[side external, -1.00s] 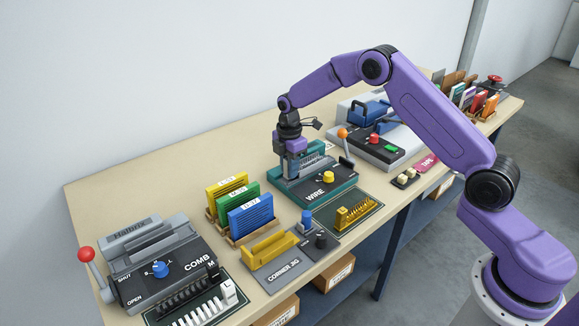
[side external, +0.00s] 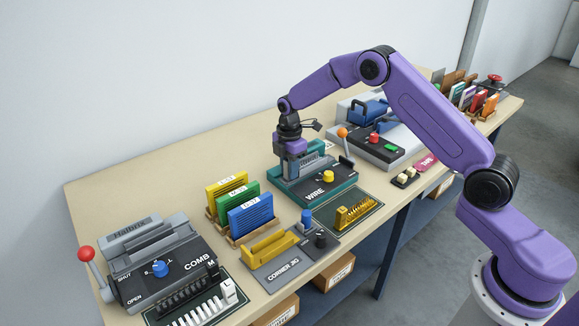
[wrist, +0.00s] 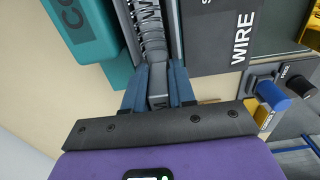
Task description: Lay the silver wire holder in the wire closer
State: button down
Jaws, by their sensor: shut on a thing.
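The wire closer (side external: 315,187) is a teal machine with a dark panel marked WIRE, a yellow knob and an orange-tipped lever, at the middle of the bench. My gripper (side external: 291,163) is at its left end, low over it. In the wrist view my gripper (wrist: 159,88) has its blue-grey fingers shut on the silver wire holder (wrist: 152,42), a grey strip with coils along it. The holder lies along the closer's channel, between the teal body and the dark panel. I cannot tell whether it rests fully on the channel floor.
A mat with a gold wire holder (side external: 354,212) lies in front of the closer. A rack of yellow, green and blue books (side external: 250,217) and the corner jig (side external: 272,255) stand to its left. A grey machine with a blue handle (side external: 366,112) stands behind right.

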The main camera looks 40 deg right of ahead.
jog(key=shift+f, duration=0.25)
jog(key=c, duration=1.2)
grip_release()
jog(key=shift+r, duration=5.5)
